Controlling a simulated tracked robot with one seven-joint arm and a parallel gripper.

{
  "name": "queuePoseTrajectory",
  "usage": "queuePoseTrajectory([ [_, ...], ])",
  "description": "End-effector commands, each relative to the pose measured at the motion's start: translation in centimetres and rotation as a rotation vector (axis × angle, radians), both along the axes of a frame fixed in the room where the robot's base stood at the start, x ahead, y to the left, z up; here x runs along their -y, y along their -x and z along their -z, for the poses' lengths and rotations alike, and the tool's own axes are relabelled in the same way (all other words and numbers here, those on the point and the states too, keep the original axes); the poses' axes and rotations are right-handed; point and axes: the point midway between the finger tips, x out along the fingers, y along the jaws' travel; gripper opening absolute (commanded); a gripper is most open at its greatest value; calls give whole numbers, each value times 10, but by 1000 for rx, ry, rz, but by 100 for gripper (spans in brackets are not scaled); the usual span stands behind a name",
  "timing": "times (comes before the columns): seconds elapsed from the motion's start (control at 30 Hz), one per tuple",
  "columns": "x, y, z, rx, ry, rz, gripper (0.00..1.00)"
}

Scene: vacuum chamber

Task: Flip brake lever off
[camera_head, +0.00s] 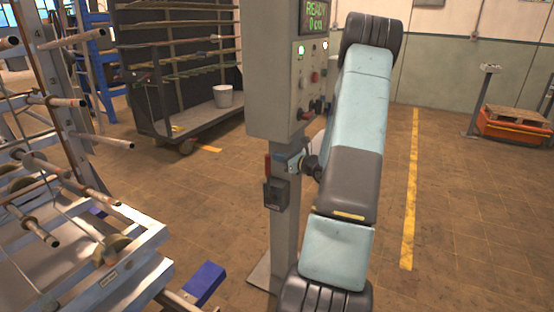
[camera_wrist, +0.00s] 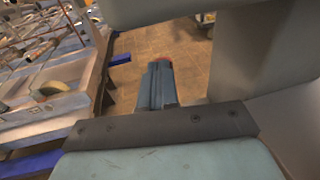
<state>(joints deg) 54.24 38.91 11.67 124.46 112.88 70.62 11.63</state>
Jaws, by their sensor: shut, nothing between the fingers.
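The brake lever appears to be the red-handled part (camera_head: 267,165) on a small dark box (camera_head: 277,194) fixed to the grey post under the control cabinet. A bit of red (camera_wrist: 164,60) shows just past my fingertips in the wrist view. My gripper (camera_head: 281,164) is shut and empty, close beside the red handle. In the wrist view my gripper (camera_wrist: 160,70) points away with its fingers together. I cannot tell whether it touches the lever. The lever's pivot and exact position are unclear, as my fingers partly cover it.
The control cabinet (camera_head: 270,80) with buttons, knobs and a screen reading READY stands just above my gripper. Its post (camera_head: 285,235) runs down to the floor. A metal rack with rods (camera_head: 90,225) stands at left. A cart with a white bucket (camera_head: 222,96) is behind.

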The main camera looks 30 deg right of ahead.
Motion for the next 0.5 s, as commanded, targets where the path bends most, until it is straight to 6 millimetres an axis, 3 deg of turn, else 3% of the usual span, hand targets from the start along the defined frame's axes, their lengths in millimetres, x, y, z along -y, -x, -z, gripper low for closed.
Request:
queuePoseTrajectory([
  [0.5,32,88,-16,-7,0,9,0],
])
